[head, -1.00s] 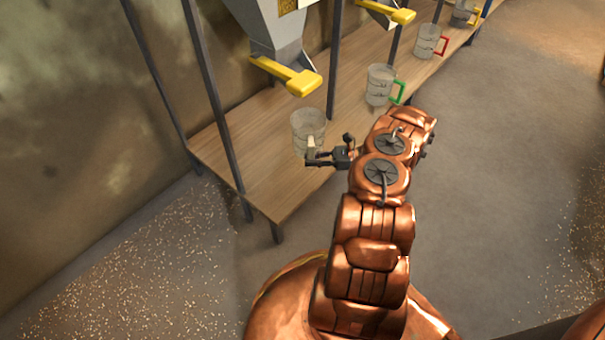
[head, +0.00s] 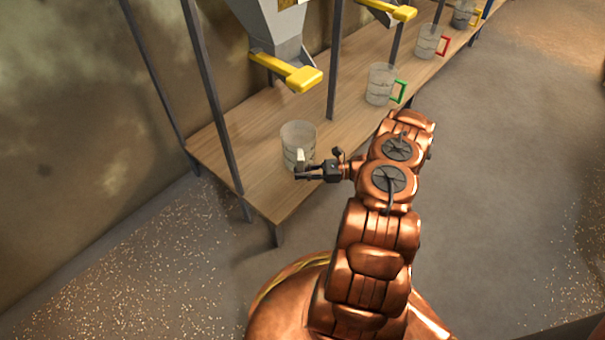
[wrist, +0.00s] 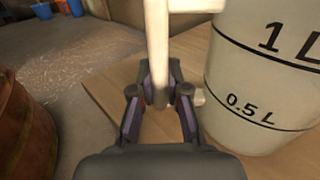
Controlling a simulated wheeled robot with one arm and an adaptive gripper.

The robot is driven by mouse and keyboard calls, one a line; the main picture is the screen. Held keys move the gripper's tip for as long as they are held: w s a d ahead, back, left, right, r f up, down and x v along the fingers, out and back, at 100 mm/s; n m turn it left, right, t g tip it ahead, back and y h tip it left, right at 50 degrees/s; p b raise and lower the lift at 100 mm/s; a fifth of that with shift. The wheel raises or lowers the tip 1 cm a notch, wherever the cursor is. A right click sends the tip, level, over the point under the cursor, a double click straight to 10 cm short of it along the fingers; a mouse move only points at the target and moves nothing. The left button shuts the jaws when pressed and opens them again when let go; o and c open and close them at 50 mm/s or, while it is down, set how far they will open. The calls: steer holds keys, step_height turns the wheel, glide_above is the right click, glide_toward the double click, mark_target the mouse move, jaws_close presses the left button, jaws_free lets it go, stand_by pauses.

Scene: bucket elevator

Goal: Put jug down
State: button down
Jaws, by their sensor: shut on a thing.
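A clear jug with a white handle (head: 298,137) is at the near end of the wooden bench (head: 262,190), below the yellow lever of the nearest hopper. My gripper (head: 304,171) is at the jug's near side, shut on its handle. In the wrist view my gripper (wrist: 161,98) has its two fingers on either side of the white handle (wrist: 158,45). The jug's wall (wrist: 265,80) with 1 L and 0.5 L marks fills the right side. The jug looks upright. Whether its base touches the bench is hard to tell.
A jug with a green handle (head: 380,84) and one with a red handle (head: 428,42) stand farther along the bench. A yellow lever (head: 295,73) sticks out above my jug. Dark posts (head: 213,95) rise from the bench. Grain lies scattered on the floor.

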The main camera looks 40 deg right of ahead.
steer(key=c, duration=1.6)
jaws_free()
steer(key=shift+f, duration=0.15)
steer(key=o, duration=0.4)
steer(key=shift+o, duration=0.2)
steer(key=shift+r, duration=0.2)
steer(key=shift+s+d, duration=0.1)
steer(key=shift+d, duration=0.1)
steer(key=p+v, duration=0.3)
steer(key=v, duration=0.8)
steer(key=shift+d, duration=0.3)
steer(key=shift+s, duration=0.15)
